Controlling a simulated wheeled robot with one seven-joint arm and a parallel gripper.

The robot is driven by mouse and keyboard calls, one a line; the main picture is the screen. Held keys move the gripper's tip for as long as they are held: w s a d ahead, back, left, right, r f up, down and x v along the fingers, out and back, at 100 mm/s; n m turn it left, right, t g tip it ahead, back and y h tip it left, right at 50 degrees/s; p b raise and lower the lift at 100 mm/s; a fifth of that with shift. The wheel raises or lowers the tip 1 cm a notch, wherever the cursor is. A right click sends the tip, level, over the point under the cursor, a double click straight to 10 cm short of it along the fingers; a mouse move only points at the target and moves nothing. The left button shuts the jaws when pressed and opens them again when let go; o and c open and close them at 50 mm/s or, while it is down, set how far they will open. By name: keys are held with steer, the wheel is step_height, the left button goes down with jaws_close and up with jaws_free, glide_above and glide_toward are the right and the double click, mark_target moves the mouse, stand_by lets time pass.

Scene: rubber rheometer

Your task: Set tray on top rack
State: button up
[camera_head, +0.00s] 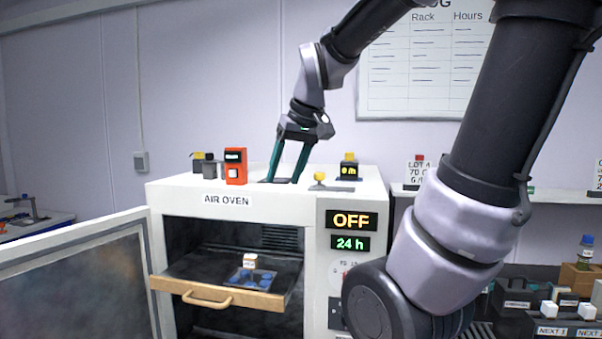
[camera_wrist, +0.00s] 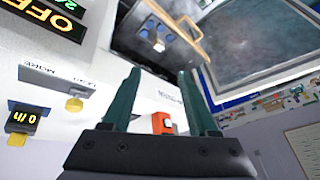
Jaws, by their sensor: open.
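A small dark tray (camera_head: 238,287) with several blue discs and a small white-and-orange block lies on the pulled-out rack (camera_head: 195,269) of the air oven (camera_head: 240,210). The rack has a wooden front with a handle. The tray also shows near the top of the wrist view (camera_wrist: 150,44). My gripper (camera_head: 283,181) is open and empty, fingers pointing down over the oven's top, apart from the tray. In the wrist view its two teal fingers (camera_wrist: 159,72) are spread with nothing between them.
The oven door (camera_head: 80,285) stands open to the left. On the oven top are an orange device (camera_head: 235,166), a dark yellow-lit timer (camera_head: 348,168) and a yellow knob (camera_head: 319,178). The oven display (camera_head: 351,220) reads OFF. A crowded bench (camera_head: 540,325) is at right.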

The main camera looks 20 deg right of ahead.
steer(key=s+m+t, duration=0.2)
steer(key=s+m, duration=0.2)
steer(key=s, duration=0.2)
steer(key=shift+s+d+r+m, duration=0.3)
steer(key=shift+s+d+r, duration=0.1)
steer(key=shift+d, duration=0.05)
stand_by(0.8)
